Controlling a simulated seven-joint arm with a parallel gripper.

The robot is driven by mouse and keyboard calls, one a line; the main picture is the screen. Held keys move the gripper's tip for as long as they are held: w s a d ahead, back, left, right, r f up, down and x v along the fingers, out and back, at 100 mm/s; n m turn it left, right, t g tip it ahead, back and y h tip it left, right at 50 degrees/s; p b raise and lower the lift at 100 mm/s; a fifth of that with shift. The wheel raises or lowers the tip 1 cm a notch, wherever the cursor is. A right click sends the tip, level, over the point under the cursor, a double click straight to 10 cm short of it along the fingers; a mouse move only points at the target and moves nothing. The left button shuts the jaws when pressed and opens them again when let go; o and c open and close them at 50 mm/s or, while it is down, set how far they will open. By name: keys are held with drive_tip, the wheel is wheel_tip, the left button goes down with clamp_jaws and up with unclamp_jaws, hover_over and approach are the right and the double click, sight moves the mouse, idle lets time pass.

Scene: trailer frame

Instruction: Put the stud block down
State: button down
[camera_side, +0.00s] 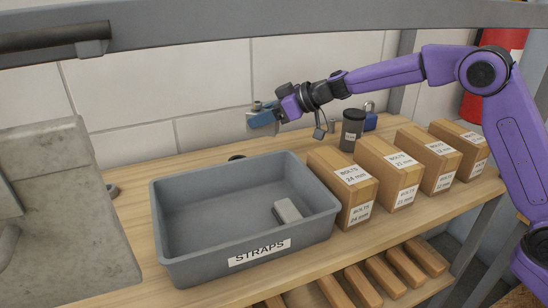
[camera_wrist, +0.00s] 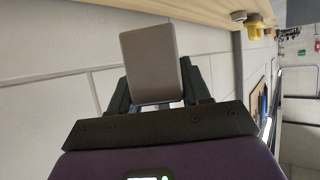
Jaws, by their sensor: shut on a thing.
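My gripper (camera_side: 270,112) is raised above the back of the wooden bench, behind the grey tray, close to the wall. It is shut on a block. In the wrist view the block (camera_wrist: 152,62) is a grey-brown rectangle between the dark fingers of the gripper (camera_wrist: 156,98). The grey tray (camera_side: 215,267), labelled STRAPS, stands on the bench with a light grey block (camera_side: 287,211) inside.
A row of cardboard boxes labelled BOLTS (camera_side: 343,187) stands right of the tray. A black cup (camera_side: 352,130) and a blue padlock (camera_side: 370,120) stand behind them. A grey stone-like slab (camera_side: 65,220) fills the left. Most of the tray floor is bare. Wooden pieces lie on a lower shelf.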

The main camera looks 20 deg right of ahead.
drive_tip(key=shift+m+t+h, duration=0.3)
drive_tip(key=shift+m+t, duration=0.1)
drive_tip(key=shift+m, duration=0.1)
drive_tip(key=shift+w+d+f, duration=0.25)
drive_tip(key=shift+d+f, duration=0.3)
drive_tip(key=shift+f, duration=0.9)
drive_tip(key=shift+w+d+f, duration=0.2)
drive_tip(key=shift+d+f, duration=0.4)
drive_tip(key=shift+f, duration=0.8)
drive_tip(key=shift+w+d+f, duration=0.25)
drive_tip(key=shift+d+f, duration=0.3)
drive_tip(key=shift+f, duration=0.9)
drive_tip(key=shift+f, duration=0.2)
drive_tip(key=c, duration=0.5)
unclamp_jaws()
